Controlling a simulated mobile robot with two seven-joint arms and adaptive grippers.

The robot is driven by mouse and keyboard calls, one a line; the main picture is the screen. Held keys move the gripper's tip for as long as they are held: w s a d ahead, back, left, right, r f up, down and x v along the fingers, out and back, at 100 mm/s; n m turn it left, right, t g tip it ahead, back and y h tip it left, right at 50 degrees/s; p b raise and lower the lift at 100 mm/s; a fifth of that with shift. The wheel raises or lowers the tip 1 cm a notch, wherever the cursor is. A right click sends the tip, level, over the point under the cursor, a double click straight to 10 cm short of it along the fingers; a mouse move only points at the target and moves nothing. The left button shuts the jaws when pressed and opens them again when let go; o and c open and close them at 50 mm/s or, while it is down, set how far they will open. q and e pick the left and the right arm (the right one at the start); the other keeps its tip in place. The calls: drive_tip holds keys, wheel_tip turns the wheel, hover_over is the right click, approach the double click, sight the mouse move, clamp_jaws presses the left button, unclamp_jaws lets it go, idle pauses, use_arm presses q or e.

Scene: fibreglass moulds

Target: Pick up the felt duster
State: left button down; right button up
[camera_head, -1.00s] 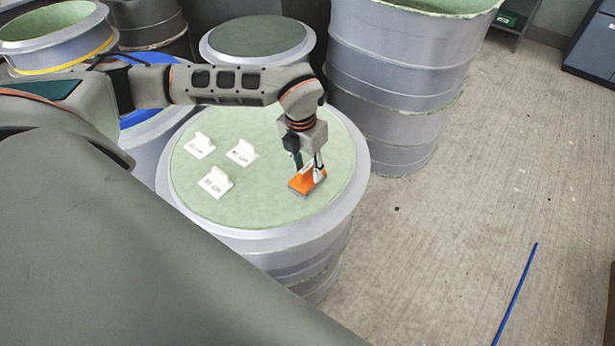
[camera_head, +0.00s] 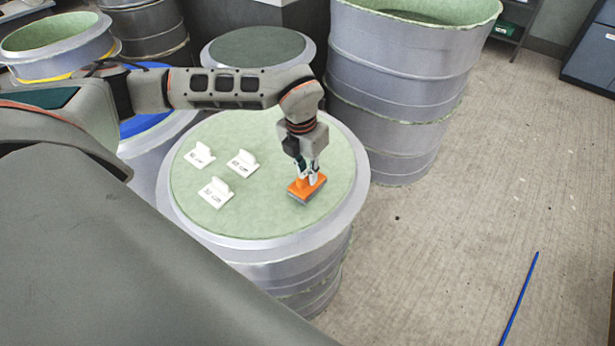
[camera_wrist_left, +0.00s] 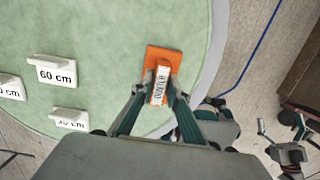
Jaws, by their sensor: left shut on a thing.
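The felt duster (camera_head: 306,190) is an orange block with a grey underside, on or just above the right part of the green top of the near mould (camera_head: 240,215). In the left wrist view the duster (camera_wrist_left: 165,58) shows an orange plate and a raised grip with a white label. My left gripper (camera_head: 308,170) comes down from above and is shut on that grip. In the wrist view the fingers of my left gripper (camera_wrist_left: 160,92) lie on both sides of the labelled grip. I cannot tell whether the duster's underside touches the mould top.
Three white cards stand left of the duster: one (camera_head: 200,154) at the left, one (camera_head: 242,163) marked 60 cm in the wrist view, and one (camera_head: 216,192) at the front. A tall grey mould (camera_head: 395,80) stands behind right. A blue strip (camera_head: 519,298) lies on the floor.

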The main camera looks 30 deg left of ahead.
use_arm(q)
wheel_tip(320, 180, up, 18)
drive_tip(key=shift+p, duration=0.35)
drive_tip(key=c, duration=2.8)
unclamp_jaws()
clamp_jaws()
